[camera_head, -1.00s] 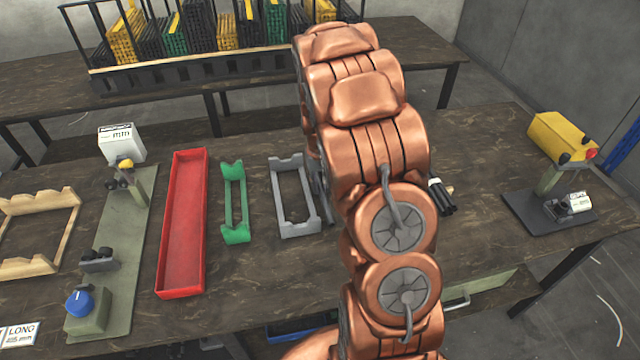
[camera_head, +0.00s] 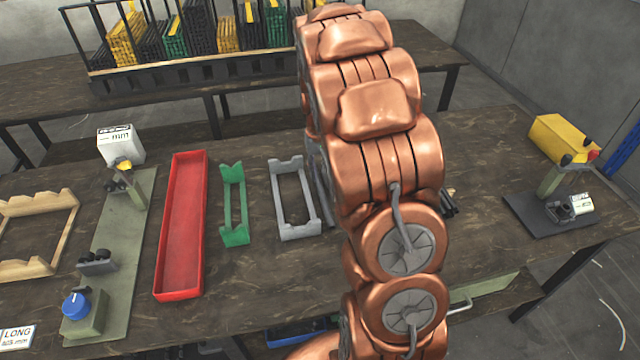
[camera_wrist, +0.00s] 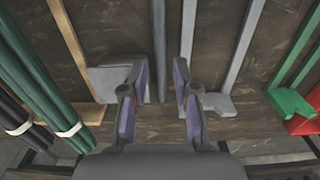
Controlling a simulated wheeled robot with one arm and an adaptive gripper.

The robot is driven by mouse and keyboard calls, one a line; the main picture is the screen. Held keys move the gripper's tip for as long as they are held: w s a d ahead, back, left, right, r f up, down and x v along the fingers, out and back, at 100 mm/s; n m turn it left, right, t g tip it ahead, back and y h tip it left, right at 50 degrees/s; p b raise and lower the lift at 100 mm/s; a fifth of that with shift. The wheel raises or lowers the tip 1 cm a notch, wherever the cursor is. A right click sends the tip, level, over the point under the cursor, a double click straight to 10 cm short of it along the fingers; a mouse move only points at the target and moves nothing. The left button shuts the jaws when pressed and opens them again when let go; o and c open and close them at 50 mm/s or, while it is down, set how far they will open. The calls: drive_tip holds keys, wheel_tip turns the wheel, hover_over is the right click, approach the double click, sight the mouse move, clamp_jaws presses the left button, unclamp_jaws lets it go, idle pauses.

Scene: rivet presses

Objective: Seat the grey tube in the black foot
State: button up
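A dark grey tube (camera_wrist: 159,45) runs lengthwise in the wrist view, between a light grey flat piece and the grey cradle. My gripper (camera_wrist: 162,75) is open, with one finger on each side of the tube's near part. Bare table shows between the tube and the right finger, and I see no grip on it. In the head view my arm hides the gripper. I cannot pick out the black foot for certain in either view.
The grey cradle (camera_head: 297,233) stands beside my arm, then the green cradle (camera_head: 235,236) and red tray (camera_head: 181,270) to its left. In the wrist view, green tubes (camera_wrist: 45,85) lie left. A press (camera_head: 550,178) stands right.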

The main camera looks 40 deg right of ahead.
sight(321, 189)
wheel_tip(321, 189, up, 6)
drive_tip(key=s+a+r+n+g, duration=0.1)
drive_tip(key=s+a+r, duration=0.1)
drive_tip(key=s+a, duration=0.55)
drive_tip(key=s+a+r+n, duration=0.1)
drive_tip(key=s+a+r, duration=0.2)
drive_tip(key=s+a, duration=0.45)
drive_tip(key=s+a+f+n, duration=0.1)
drive_tip(key=s+a, duration=0.2)
drive_tip(key=s, duration=0.4)
drive_tip(key=s+a+n, duration=0.1)
drive_tip(key=s+a, duration=0.2)
drive_tip(key=s, duration=0.5)
drive_tip(key=shift+s+a+f+g+b, duration=0.15)
drive_tip(key=shift+f+g+b, duration=0.15)
drive_tip(key=shift+f+g, duration=0.1)
drive_tip(key=shift+o, duration=0.3)
drive_tip(key=shift+s+f+n, duration=0.1)
drive_tip(key=shift+s+n, duration=0.2)
drive_tip(key=shift+s, duration=0.15)
drive_tip(key=shift+a, duration=0.1)
